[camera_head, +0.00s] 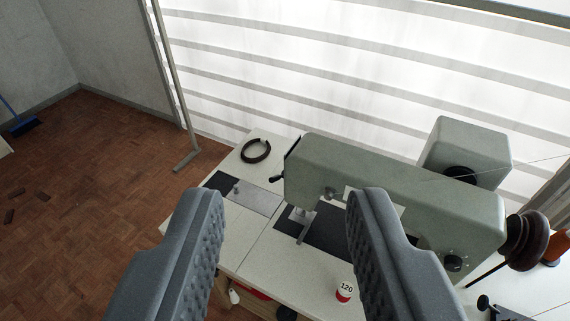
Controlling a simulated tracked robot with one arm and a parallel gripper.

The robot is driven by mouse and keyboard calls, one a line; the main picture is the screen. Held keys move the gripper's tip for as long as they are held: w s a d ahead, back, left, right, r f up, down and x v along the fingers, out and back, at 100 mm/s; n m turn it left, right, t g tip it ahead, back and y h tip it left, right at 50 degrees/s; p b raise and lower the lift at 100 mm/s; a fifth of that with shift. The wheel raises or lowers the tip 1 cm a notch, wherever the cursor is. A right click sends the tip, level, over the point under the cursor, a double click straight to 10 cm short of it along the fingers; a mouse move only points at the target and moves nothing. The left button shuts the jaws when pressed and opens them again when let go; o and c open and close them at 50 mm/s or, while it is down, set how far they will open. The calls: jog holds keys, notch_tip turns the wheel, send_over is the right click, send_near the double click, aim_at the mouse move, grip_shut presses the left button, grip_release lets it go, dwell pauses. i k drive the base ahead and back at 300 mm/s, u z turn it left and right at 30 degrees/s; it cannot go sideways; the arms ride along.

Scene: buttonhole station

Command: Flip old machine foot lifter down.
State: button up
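The old grey-green sewing machine (385,180) stands on a white table, right of centre. A small dark lever (276,179) sticks out at the left end of its head and looks like the foot lifter. It is too small for me to tell whether it is up or down. The presser foot area (304,228) is below the head, above a dark plate. My gripper (285,200) is open and empty, its two grey padded fingers wide apart. In the picture, the lever shows between the fingertips, and the right finger covers part of the machine.
A black ring (255,151) lies on the table's (250,256) back left. A red-and-white spool marked 120 (345,290) stands at the front. A dark handwheel (528,240) is at the machine's right end. A stand (186,158) rises behind. Floor at left is mostly clear.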

aim_at(272, 179)
jog(key=z, duration=0.05)
jog(key=i, duration=0.35)
jog(key=u, duration=0.65)
jog(key=k, duration=1.25)
jog(key=u, duration=0.65)
jog(key=i, duration=1.3)
jog(key=z, duration=0.95)
jog(key=i, duration=0.85)
jog(key=z, duration=0.6)
